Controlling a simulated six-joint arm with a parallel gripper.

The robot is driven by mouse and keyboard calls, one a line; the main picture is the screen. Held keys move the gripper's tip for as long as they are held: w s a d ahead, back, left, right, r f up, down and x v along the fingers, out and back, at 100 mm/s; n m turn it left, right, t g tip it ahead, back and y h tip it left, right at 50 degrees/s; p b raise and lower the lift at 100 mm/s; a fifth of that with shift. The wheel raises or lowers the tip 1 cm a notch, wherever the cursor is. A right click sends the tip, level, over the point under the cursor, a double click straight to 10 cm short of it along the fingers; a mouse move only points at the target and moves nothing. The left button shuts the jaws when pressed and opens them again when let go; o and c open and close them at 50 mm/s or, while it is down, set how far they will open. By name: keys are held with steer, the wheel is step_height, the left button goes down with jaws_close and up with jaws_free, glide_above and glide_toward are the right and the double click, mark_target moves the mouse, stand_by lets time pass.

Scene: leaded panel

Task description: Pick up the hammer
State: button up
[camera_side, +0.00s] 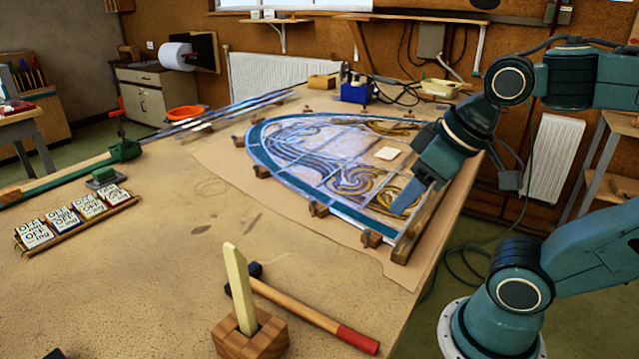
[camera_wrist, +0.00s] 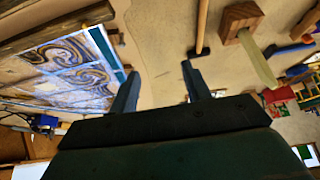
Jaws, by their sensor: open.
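The hammer (camera_side: 310,316) lies on the table near its front, with a dark head at the left, a wooden handle and a red grip end pointing to the lower right. The wooden block with its pale upright piece partly hides the head. In the wrist view the hammer (camera_wrist: 203,25) shows at the top, its dark head just above the right fingertip and its red end out of frame. My gripper (camera_side: 403,196) is over the near right part of the leaded panel, apart from the hammer. In the wrist view my gripper (camera_wrist: 160,72) is open, with bare table between its fingers.
The wooden block (camera_side: 250,335) with a tall pale piece (camera_side: 240,290) stands right beside the hammer. The leaded panel (camera_side: 330,160) lies behind, edged by small wooden blocks. A rack of labelled tiles (camera_side: 80,218) is at the left. The table between rack and panel is mostly clear.

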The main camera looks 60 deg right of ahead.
stand_by(0.3)
steer(key=g, duration=0.6)
glide_above(283, 297)
step_height(283, 297, down, 7)
steer(key=shift+s+f, duration=0.1)
steer(key=shift+f, duration=0.1)
steer(key=shift+f, duration=0.1)
steer(key=shift+f, duration=4.15)
steer(key=shift+f, duration=2.6)
